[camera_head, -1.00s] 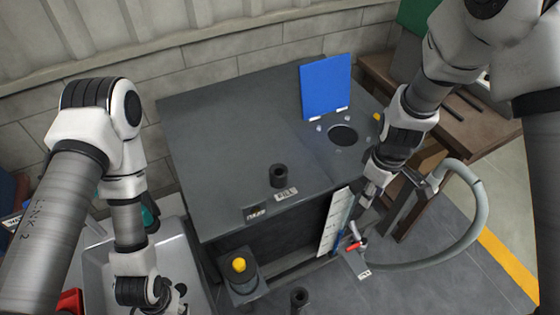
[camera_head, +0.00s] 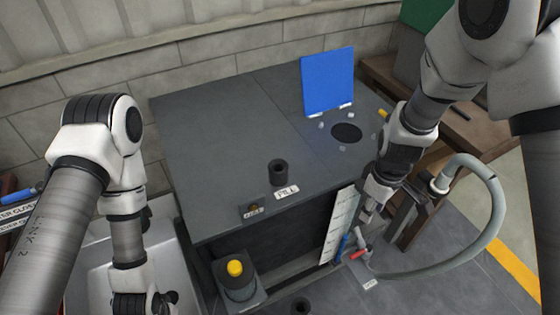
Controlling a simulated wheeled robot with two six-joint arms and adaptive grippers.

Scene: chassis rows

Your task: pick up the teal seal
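I cannot make out a teal seal in this view; my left arm covers part of the area at the left. My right gripper (camera_head: 366,212) points down in front of the dark cabinet's right front corner, close to a white panel (camera_head: 339,224) and a red-handled valve (camera_head: 360,252). Its fingers are small and dark, and I cannot see whether they are apart. My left gripper (camera_head: 152,306) is at the bottom edge over a pale grey basin (camera_head: 95,275), partly cut off, and its fingers are unclear.
The dark cabinet top (camera_head: 215,130) carries a black fill neck (camera_head: 279,172), a round hole (camera_head: 346,133) and an upright blue lid (camera_head: 328,82). A yellow-topped black part (camera_head: 236,268) stands below its front. A grey hose (camera_head: 490,225) loops at the right. Much of the cabinet top is clear.

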